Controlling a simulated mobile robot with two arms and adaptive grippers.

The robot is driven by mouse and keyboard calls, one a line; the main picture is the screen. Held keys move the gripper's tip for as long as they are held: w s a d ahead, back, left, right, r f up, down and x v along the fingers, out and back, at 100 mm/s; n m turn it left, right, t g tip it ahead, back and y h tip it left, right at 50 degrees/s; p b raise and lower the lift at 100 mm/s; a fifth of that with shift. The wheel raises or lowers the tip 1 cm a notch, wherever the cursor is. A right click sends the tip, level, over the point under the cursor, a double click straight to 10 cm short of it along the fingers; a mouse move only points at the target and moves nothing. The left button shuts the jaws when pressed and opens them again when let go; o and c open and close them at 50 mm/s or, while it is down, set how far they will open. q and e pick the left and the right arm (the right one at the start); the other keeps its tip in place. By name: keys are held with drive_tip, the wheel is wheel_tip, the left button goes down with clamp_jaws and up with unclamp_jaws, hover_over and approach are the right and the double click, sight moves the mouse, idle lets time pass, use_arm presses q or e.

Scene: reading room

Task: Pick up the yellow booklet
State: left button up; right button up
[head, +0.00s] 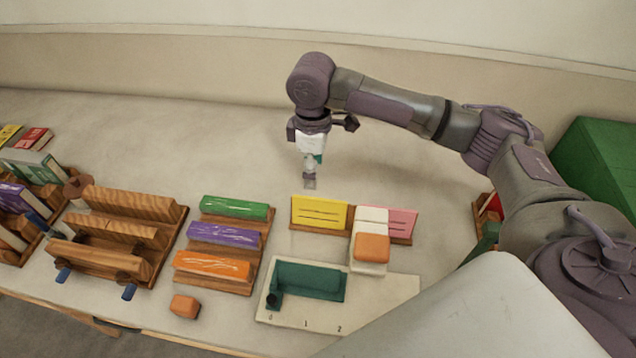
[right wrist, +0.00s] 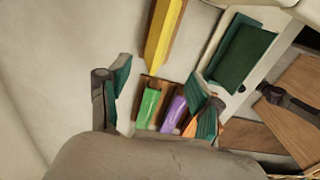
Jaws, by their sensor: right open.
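The yellow booklet (head: 320,212) stands upright, leaning back, in a wooden holder near the middle of the table. It has dark lines on its face. In the right wrist view the booklet (right wrist: 158,45) shows as a narrow yellow strip at the top, beyond the fingers. My right gripper (head: 309,182) points down just behind and above the booklet's left part, apart from it. In the right wrist view its two teal-padded fingers (right wrist: 160,88) are spread wide with nothing held between them. My left gripper is in neither view.
A pink booklet (head: 402,222) stands just right, with a white and orange piece (head: 371,247) before it. A rack of green, purple and orange booklets (head: 222,236) is left. A pale board (head: 393,293) with a teal block lies in front. The table behind is clear.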

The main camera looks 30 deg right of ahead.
hover_over(314, 198)
drive_tip(key=f, duration=0.4)
drive_tip(key=shift+s+a+f+p, duration=0.1)
drive_tip(key=shift+s+f+p, duration=0.1)
drive_tip(key=shift+f+p, duration=0.15)
wheel_tip(314, 198, down, 3)
drive_tip(key=shift+r, duration=0.15)
drive_tip(key=shift+w+f, duration=0.1)
drive_tip(key=shift+f, duration=0.45)
wheel_tip(314, 198, down, 4)
drive_tip(key=shift+f+p, duration=0.2)
drive_tip(key=shift+p, duration=0.65)
drive_tip(key=shift+w+f, duration=0.1)
drive_tip(key=shift+f, duration=0.2)
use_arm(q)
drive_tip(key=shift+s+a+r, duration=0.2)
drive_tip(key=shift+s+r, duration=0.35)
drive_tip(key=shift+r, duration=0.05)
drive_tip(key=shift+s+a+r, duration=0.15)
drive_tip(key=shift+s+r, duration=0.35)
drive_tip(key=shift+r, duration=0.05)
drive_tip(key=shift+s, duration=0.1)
use_arm(e)
drive_tip(key=shift+c, duration=0.2)
